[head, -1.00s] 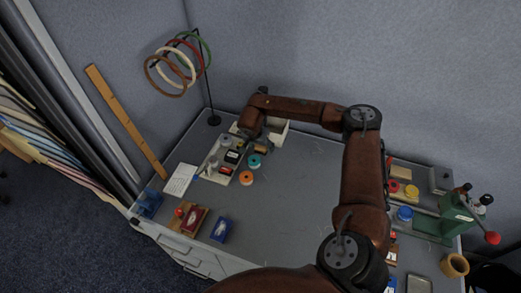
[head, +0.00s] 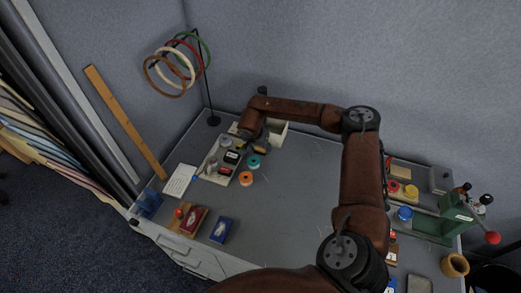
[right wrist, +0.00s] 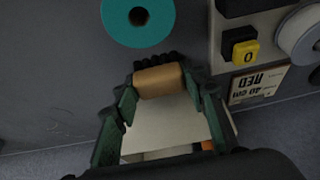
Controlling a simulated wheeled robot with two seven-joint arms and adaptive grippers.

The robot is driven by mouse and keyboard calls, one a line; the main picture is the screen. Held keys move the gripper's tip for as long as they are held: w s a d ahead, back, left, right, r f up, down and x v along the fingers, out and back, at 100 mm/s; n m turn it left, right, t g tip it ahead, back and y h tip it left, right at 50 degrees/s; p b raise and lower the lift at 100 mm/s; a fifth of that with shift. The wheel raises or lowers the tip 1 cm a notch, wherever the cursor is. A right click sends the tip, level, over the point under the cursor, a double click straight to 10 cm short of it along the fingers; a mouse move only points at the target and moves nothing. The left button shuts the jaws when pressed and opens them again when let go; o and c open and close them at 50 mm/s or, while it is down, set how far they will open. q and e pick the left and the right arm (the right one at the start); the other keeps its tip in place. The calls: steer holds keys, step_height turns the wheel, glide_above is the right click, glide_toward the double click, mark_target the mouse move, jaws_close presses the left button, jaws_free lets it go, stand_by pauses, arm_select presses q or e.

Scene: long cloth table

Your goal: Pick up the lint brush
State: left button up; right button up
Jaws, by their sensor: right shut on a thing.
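My right gripper (right wrist: 165,95) is shut on a tan, rounded wooden piece, which I take to be the lint brush (right wrist: 159,81). It lies across between the fingertips, with dark knobby shapes along its far side. In the head view my right gripper (head: 250,136) is at the back left of the table, by the white box and the panel of small parts. The brush is too small and covered there to make out. My left gripper is not in view.
A white box (head: 278,133) stands beside the gripper. A teal ring (head: 254,162) and an orange ring (head: 246,179) lie near the parts panel (head: 214,178). A ring stand (head: 213,121) rises at the back left. A green press (head: 450,222) stands right. The table's middle is clear.

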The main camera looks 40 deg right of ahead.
steer(key=shift+r, duration=0.15)
steer(key=shift+r, duration=0.6)
steer(key=s+a+r+p, duration=0.2)
steer(key=s+a+r, duration=0.7)
steer(key=a+r, duration=0.1)
steer(key=shift+v, duration=0.85)
